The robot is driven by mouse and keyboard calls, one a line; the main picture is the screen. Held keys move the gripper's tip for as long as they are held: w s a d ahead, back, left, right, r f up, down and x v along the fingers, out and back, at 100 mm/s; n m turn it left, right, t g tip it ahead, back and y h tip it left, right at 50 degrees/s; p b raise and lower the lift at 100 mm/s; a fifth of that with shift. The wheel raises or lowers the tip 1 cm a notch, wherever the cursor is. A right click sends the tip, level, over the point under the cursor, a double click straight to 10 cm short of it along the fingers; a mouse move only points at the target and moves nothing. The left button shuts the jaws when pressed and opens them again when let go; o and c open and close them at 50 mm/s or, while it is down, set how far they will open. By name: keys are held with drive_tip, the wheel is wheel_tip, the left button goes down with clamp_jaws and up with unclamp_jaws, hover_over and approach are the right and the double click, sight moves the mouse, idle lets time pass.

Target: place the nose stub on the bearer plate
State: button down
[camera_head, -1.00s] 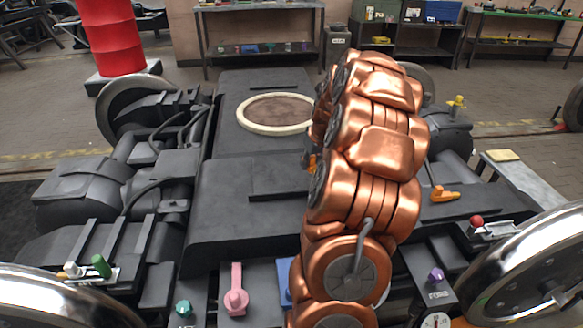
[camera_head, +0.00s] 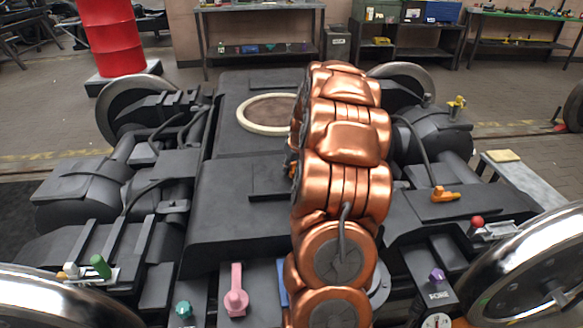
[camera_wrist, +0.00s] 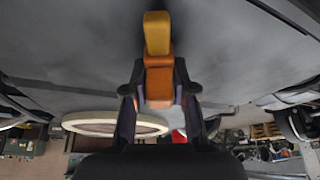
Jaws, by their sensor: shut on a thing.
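An orange block with a yellow end, which I take for the nose stub (camera_wrist: 159,75), is held between the two dark fingers of my gripper (camera_wrist: 160,92) in the wrist view. Its yellow end points to the top of that picture, over a broad dark grey surface. I cannot tell whether it touches that surface. In the head view my copper arm hides most of the gripper and the piece. A raised dark slab (camera_head: 235,205) lies in the middle of the bogie, left of my arm. I cannot tell for sure which part is the bearer plate.
A cream ring (camera_head: 250,128) lies on the bogie's far part. A pink lever (camera_head: 236,295), a teal knob (camera_head: 183,309), a green peg (camera_head: 101,265) and an orange handle (camera_head: 444,195) stand around the near part. Shiny wheels flank it. A red drum (camera_head: 112,38) stands behind.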

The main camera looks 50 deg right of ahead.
drive_tip(key=shift+f, duration=0.1)
drive_tip(key=c, duration=0.9)
unclamp_jaws()
drive_tip(key=shift+c, duration=0.2)
